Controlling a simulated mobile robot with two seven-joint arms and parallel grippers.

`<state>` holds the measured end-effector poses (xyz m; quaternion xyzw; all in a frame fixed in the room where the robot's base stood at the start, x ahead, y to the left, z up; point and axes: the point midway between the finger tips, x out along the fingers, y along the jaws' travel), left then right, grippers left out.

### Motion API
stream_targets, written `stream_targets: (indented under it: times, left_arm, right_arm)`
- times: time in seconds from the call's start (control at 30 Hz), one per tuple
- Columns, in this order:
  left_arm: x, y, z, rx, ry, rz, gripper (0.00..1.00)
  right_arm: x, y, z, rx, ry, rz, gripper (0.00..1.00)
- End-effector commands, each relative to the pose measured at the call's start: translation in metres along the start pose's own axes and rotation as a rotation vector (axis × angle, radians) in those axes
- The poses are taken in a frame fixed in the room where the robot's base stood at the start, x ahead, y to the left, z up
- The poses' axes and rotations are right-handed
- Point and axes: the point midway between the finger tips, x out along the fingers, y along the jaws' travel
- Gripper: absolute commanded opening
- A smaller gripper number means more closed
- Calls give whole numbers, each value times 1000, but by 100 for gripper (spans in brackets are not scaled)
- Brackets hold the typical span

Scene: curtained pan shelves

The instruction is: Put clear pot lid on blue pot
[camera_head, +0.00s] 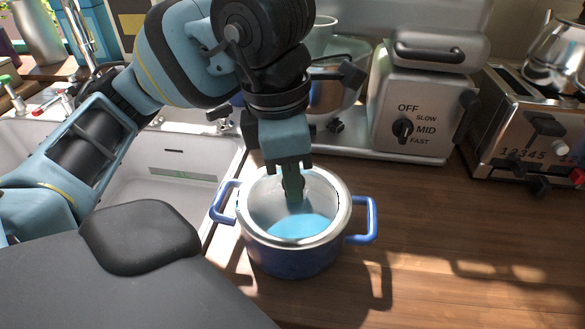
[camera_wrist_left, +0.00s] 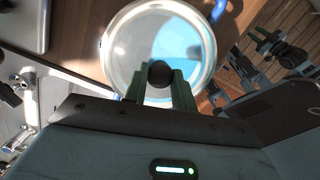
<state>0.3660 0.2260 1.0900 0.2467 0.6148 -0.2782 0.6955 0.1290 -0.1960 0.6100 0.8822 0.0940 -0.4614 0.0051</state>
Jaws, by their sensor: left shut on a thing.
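The blue pot (camera_head: 290,260) stands on the wooden counter beside the sink, with a blue handle on each side. The clear pot lid (camera_head: 322,188), glass with a silvery rim, lies over the pot's mouth and looks roughly level. I cannot tell whether its rim rests fully on the pot or hovers slightly above it. My left gripper (camera_head: 293,193) points down from above and is shut on the lid's dark knob (camera_wrist_left: 161,74). In the left wrist view the lid (camera_wrist_left: 124,42) fills the space beyond the green fingers (camera_wrist_left: 160,90).
The white sink (camera_head: 175,185) is left of the pot. A grey mixer with a dial (camera_head: 403,131) stands behind it, and a toaster (camera_head: 530,135) is at the back right. The wooden counter (camera_head: 470,250) right of the pot is clear.

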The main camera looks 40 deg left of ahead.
Motion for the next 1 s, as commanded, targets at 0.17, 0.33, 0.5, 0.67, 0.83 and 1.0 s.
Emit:
stream_targets:
  times: [0.17, 0.33, 0.5, 0.67, 0.83, 1.0]
  left_arm:
    - [0, 0, 0, 0, -1, 1, 47]
    - [0, 0, 0, 0, 0, 0, 52]
    - [0, 0, 0, 0, 1, 0, 52]
    - [-16, 0, 1, -1, -4, 3, 52]
    - [-45, 0, 1, -1, -5, 4, 52]
    - [-69, 0, 0, -1, -4, 4, 52]
  right_arm:
    - [0, 0, 0, 0, -1, 0, 29]
    - [0, 0, 0, 0, -1, 0, 29]
    - [0, 0, 0, 0, -1, 0, 29]
    - [-1, 0, -3, -2, 4, 1, 29]
    - [-4, 0, -10, -3, 13, 1, 29]
    - [-7, 1, -17, -4, 25, 3, 29]
